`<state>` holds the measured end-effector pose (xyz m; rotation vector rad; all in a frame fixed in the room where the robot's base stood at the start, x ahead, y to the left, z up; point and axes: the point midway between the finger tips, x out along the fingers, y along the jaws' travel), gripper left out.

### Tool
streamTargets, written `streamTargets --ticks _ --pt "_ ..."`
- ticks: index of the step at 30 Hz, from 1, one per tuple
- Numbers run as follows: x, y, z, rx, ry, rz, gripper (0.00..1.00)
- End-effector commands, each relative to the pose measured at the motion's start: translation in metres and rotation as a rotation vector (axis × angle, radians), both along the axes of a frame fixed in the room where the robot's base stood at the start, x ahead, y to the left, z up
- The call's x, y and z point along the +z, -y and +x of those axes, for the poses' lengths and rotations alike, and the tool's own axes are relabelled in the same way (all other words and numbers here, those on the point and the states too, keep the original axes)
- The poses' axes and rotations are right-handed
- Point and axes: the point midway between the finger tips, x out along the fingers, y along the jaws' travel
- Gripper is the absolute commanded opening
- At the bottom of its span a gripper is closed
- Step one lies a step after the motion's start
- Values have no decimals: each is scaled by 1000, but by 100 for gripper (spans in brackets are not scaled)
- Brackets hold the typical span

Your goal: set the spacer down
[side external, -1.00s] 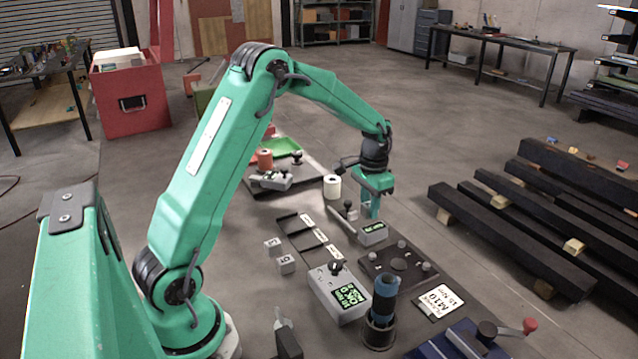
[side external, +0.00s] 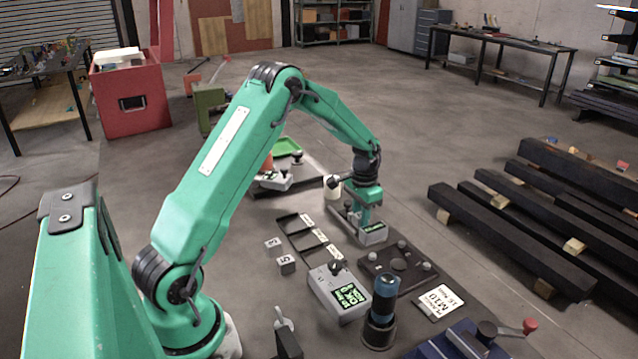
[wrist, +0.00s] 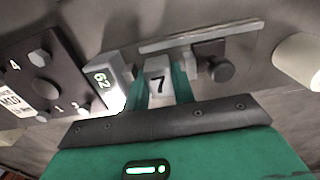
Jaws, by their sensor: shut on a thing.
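My gripper (side external: 365,222) is low over the measuring device (side external: 372,235) with the green display, in the side external view. In the wrist view my gripper (wrist: 158,92) has its green fingers on either side of a light grey spacer (wrist: 157,82) marked 7, and is shut on it. The spacer sits between the device's display block (wrist: 104,80), which reads about 62, and a dark round knob (wrist: 221,69). I cannot tell whether the spacer touches the device. In the side external view the spacer is too small and covered to make out.
A grey box with a dial (side external: 325,291), a black pegged plate (side external: 378,272) and a blue cylinder (side external: 386,296) stand nearer. A white roll (side external: 332,184) is behind.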

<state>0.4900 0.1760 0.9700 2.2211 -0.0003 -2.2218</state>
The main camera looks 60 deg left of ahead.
Motion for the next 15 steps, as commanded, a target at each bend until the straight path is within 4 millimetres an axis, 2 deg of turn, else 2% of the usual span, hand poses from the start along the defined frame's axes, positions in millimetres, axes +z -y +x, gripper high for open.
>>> streamTargets --ticks 15 --pt "-7 0 0 0 0 0 1"
